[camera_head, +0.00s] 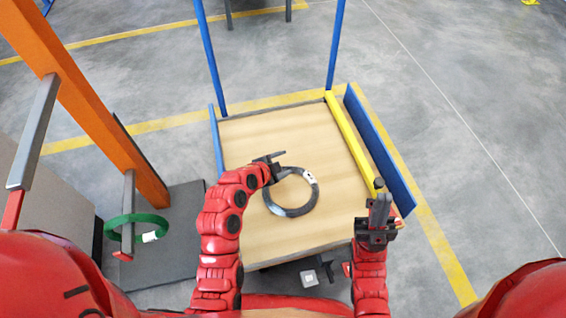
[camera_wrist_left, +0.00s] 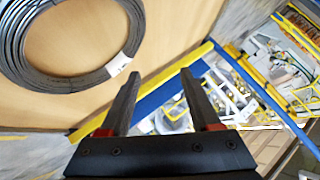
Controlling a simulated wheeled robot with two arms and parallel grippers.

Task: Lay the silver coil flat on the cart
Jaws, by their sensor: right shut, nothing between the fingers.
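The silver coil (camera_head: 292,212), a dark grey wire ring with a white label, lies on the wooden deck of the cart (camera_head: 245,135), near its middle, and looks flat. It also shows at the upper left in the left wrist view (camera_wrist_left: 58,80). My left gripper (camera_head: 268,160) is by the upper left edge of the coil. In the left wrist view its two fingers (camera_wrist_left: 160,100) are apart with nothing between them, and the coil is outside them. My right gripper (camera_head: 380,197) is shut and empty near the cart's front right corner.
A yellow bar (camera_head: 350,140) and a blue panel (camera_head: 380,150) run along the cart's right side. Blue posts (camera_head: 210,55) stand at its back. A green coil (camera_head: 137,219) hangs on an arm of the orange rack (camera_head: 85,100) at left. The deck's back part is clear.

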